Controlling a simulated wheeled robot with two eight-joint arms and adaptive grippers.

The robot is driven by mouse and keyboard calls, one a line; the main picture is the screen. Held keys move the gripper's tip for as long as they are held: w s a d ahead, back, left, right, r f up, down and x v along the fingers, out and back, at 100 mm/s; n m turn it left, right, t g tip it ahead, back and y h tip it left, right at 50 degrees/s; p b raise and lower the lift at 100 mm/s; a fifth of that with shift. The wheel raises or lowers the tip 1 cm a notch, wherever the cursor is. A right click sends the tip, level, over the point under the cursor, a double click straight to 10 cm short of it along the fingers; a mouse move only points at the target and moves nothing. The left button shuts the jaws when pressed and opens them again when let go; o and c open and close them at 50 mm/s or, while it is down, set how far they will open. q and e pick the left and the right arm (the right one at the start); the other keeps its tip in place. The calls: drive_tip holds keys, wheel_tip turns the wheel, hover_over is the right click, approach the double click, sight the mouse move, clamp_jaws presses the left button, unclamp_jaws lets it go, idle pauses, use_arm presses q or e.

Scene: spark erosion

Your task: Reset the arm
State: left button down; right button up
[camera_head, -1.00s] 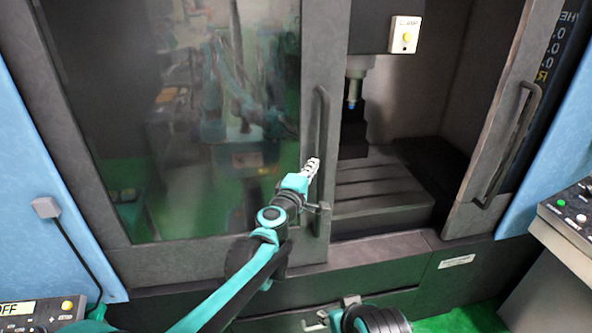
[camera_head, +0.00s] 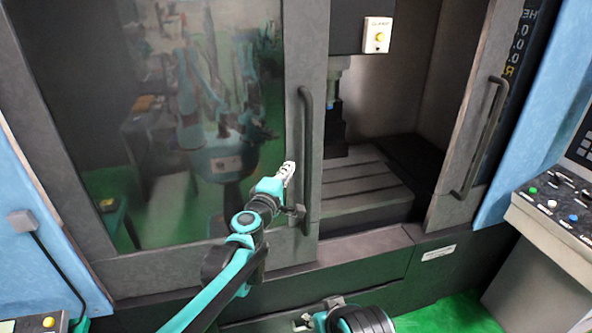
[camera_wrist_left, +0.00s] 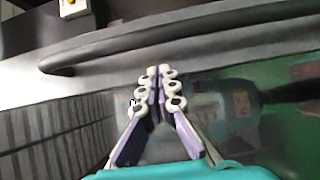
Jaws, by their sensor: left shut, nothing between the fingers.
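My left gripper (camera_head: 287,170) is shut and empty in the head view. It is in front of the left door of the machine, just left of the door's dark vertical handle (camera_head: 305,150). In the left wrist view the gripper (camera_wrist_left: 160,72) shows its two fingers pressed together with nothing between them. The handle (camera_wrist_left: 190,38) crosses above the fingertips there, apart from them in the picture. Part of my right arm shows at the bottom of the head view, but its gripper cannot be made out clearly.
The left door (camera_head: 150,120) has a dark reflective window. The right door (camera_head: 470,130) has its own handle (camera_head: 482,140), and a gap between them shows the slotted work table (camera_head: 350,195). A control panel (camera_head: 560,215) stands at right. The green floor (camera_head: 450,315) shows at the bottom.

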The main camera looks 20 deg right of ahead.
use_arm(q)
drive_tip(key=w+a+v, duration=0.1)
drive_tip(key=v, duration=1)
drive_tip(key=s+a+f+m+g+y+b, duration=0.3)
drive_tip(key=s+a+f+m+y+b, duration=0.2)
drive_tip(key=s+a+f, duration=0.7)
drive_tip(key=s+a+f+m+g+y+b, duration=0.4)
drive_tip(key=s+a+f+b, duration=0.3)
drive_tip(key=s+a+f, duration=0.6)
drive_tip(key=a+f+m+y, duration=0.1)
drive_tip(key=a+f, duration=0.4)
drive_tip(key=shift+a+m+g+y, duration=0.25)
drive_tip(key=shift+m+g+y, duration=0.05)
drive_tip(key=shift+m, duration=0.1)
use_arm(e)
wheel_tip(320, 180, down, 12)
drive_tip(key=shift+a, duration=0.15)
use_arm(q)
drive_tip(key=shift+w, duration=0.1)
